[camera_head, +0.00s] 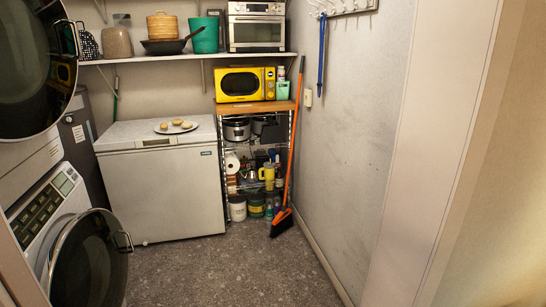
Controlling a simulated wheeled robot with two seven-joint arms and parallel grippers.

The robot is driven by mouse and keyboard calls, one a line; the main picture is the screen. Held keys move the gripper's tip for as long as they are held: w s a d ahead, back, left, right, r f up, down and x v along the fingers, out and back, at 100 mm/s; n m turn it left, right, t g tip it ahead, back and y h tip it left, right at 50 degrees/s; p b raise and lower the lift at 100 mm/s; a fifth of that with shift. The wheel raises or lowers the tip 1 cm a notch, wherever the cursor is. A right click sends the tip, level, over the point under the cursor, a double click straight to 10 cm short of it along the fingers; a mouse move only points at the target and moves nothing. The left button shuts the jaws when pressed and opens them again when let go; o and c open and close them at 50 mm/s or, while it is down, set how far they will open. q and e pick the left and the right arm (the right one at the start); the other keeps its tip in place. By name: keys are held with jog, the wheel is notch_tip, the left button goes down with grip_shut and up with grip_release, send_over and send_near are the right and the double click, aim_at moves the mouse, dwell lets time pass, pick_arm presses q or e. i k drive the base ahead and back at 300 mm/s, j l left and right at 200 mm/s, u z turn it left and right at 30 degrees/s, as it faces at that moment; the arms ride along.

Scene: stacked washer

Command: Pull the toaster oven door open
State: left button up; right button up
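The toaster oven (257,10) is a silver box on the white wall shelf (150,59) at the top right of the back wall. Its dark glass door (257,34) faces me and looks closed. A control strip runs along its upper front. Its top edge is close to the top of the picture. Neither of my grippers shows in the head view, so I see no contact with the oven.
A yellow microwave (240,85) stands on a wooden-topped rack below. A white chest freezer (165,190) holds a plate. Stacked washers with open round doors (90,262) fill the left. An orange broom (283,218) leans near the right wall. The middle floor is clear.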

aim_at(258, 31)
jog(key=i+j+u, duration=0.2)
jog(key=i, duration=0.6)
jog(key=i+l+u, duration=0.1)
jog(key=i+u, duration=0.15)
jog(key=i, duration=0.55)
jog(key=i+l+u, duration=0.2)
jog(key=i, duration=0.6)
